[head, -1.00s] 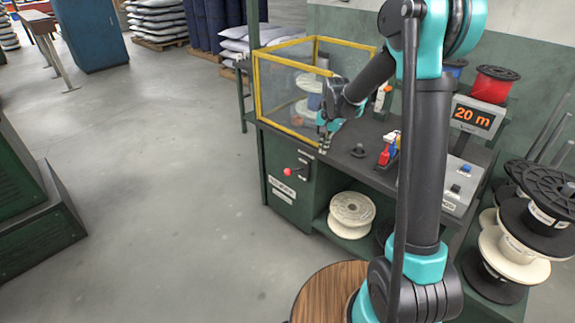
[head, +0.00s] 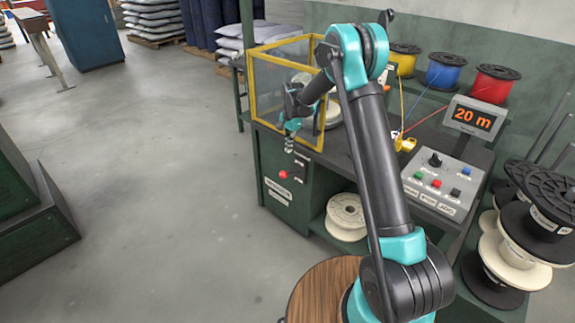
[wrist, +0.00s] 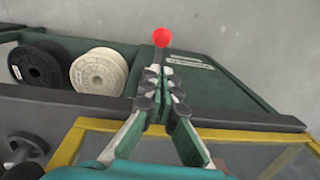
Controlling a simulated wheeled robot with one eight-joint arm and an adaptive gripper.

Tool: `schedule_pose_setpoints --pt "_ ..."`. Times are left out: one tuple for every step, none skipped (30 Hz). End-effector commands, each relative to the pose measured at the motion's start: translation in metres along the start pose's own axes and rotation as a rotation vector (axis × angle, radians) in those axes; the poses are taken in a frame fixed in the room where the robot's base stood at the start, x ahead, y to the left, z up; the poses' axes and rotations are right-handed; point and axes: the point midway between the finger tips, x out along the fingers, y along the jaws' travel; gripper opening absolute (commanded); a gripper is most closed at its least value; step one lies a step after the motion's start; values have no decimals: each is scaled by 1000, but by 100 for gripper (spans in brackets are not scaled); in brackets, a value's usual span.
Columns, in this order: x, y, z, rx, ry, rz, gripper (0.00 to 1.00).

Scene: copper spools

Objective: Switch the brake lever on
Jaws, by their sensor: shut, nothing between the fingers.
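The brake lever (head: 283,174) has a red ball knob and sticks out from the front of the green cabinet, by a small dark plate. My gripper (head: 289,145) is above the knob, in front of the yellow-framed guard. In the wrist view the fingers of my gripper (wrist: 160,88) are together with nothing between them. I see no contact with the knob, though the gap is hard to judge.
The yellow-framed clear guard (head: 252,95) stands on the bench close behind my gripper. A control panel (head: 445,188) and a "20 m" display (head: 474,117) are to the right. Spools (head: 346,215) sit on the lower shelf. The floor (head: 170,190) left of the cabinet is clear.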

Motion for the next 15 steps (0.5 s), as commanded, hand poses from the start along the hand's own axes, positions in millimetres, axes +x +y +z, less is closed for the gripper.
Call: schedule_pose_setpoints --pt "0 0 0 0 0 0 0" --pt "0 0 0 0 0 0 0" --pt "0 0 0 0 0 0 0" --pt "1 0 0 0 0 0 0" --pt "2 0 0 0 0 0 0" --pt "4 0 0 0 0 0 0" --pt "6 0 0 0 0 0 0" --pt "9 0 0 -1 0 0 0" --pt "14 0 0 -1 0 0 0" --pt "18 0 0 -1 0 0 0" --pt "23 0 0 -1 0 0 0" --pt "30 0 0 -1 0 0 0" --pt "35 0 0 -1 0 0 0" --pt "41 0 0 -1 0 0 0" --pt "48 0 0 -1 0 0 0"
